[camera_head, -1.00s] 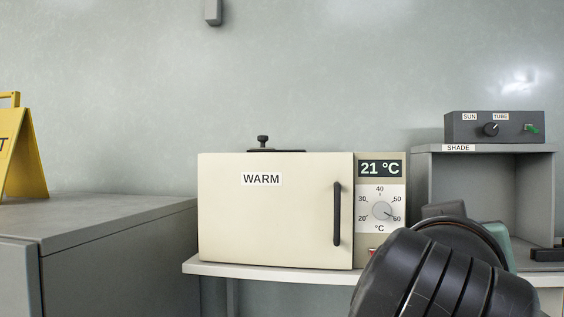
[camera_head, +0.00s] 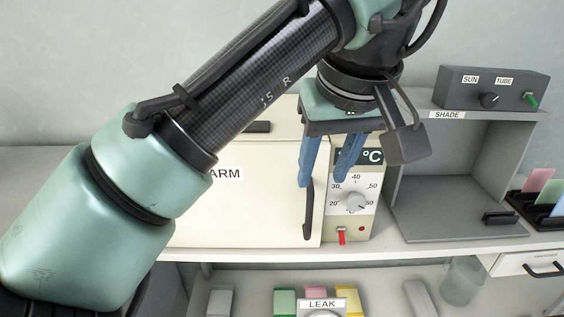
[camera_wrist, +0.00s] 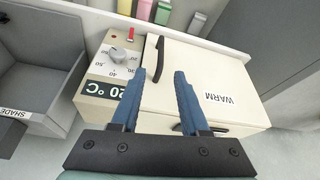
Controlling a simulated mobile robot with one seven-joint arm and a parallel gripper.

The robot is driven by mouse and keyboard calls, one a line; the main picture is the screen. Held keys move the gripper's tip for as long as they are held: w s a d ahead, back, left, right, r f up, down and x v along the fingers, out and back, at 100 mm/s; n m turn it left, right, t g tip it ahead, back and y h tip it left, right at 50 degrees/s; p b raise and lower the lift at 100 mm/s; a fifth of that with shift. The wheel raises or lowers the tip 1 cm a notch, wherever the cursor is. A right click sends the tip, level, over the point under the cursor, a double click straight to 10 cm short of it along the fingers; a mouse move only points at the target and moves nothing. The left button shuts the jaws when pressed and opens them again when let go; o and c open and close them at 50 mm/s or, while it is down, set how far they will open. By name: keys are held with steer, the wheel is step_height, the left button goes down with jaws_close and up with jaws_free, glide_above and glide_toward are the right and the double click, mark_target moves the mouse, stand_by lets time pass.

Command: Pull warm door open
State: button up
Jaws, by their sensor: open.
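The cream warm box has a door (camera_head: 262,212) labelled WARM, which looks shut; my arm hides its left part and some of the label. Its dark upright handle (camera_head: 308,215) is at the door's right edge. My gripper (camera_head: 322,194) is open, with blue fingers pointing down in front of the box, near the handle's upper end. In the wrist view, the gripper (camera_wrist: 158,72) is open and empty. There the handle (camera_wrist: 158,58) shows just beyond and between the fingertips, and the door (camera_wrist: 205,68) lies to the right. I cannot tell whether a finger touches the handle.
The control panel (camera_head: 353,205) has a dial and a red switch (camera_head: 341,236) right of the door. A grey SHADE shelf (camera_head: 455,210) stands further right, with a control box (camera_head: 490,90) on top.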

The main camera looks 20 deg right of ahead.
mark_target(310, 213)
steer(key=p+x, duration=0.1)
steer(key=x, duration=0.4)
steer(key=p+x, duration=0.2)
steer(key=x, duration=0.4)
steer(key=shift+s+a, duration=0.1)
steer(key=shift+s, duration=0.15)
steer(key=shift+w+f, duration=0.3)
steer(key=shift+f, duration=0.2)
steer(key=shift+s, duration=0.1)
steer(key=shift+c, duration=0.6)
jaws_close()
steer(key=shift+r, duration=0.1)
